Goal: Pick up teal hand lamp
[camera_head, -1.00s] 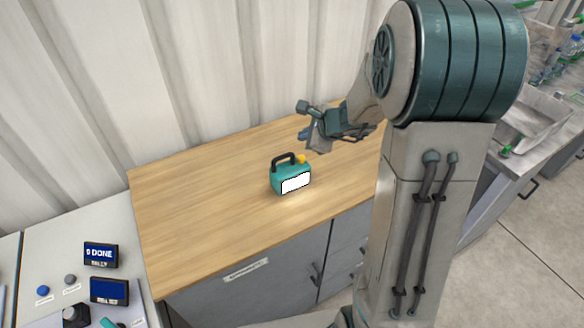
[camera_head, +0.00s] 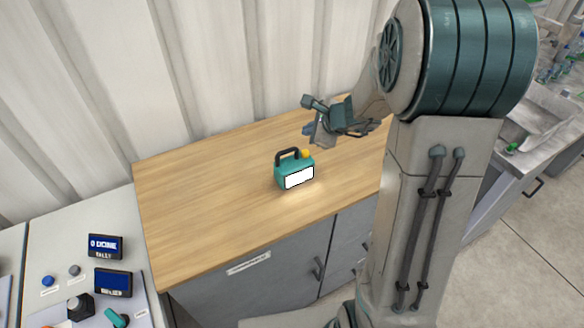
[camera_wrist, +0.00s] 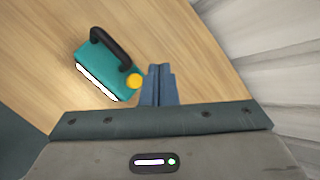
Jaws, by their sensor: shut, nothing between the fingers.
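The teal hand lamp (camera_head: 294,173) stands upright on the wooden counter top, with a black handle, a yellow knob and a bright white front panel. In the wrist view the lamp (camera_wrist: 104,72) is at the upper left, its yellow knob just left of the fingers. My gripper (camera_wrist: 160,72) shows blue fingers that are shut together with nothing between them. In the head view my gripper (camera_head: 310,130) is above the counter, behind and a little right of the lamp, apart from it. The lamp is fully visible in the head view.
The wooden counter (camera_head: 200,200) is otherwise clear around the lamp. A corrugated wall (camera_head: 190,70) runs behind it. A panel with a tally display (camera_head: 105,246), buttons and knobs stands at the lower left. A metal sink (camera_head: 540,125) is at the right.

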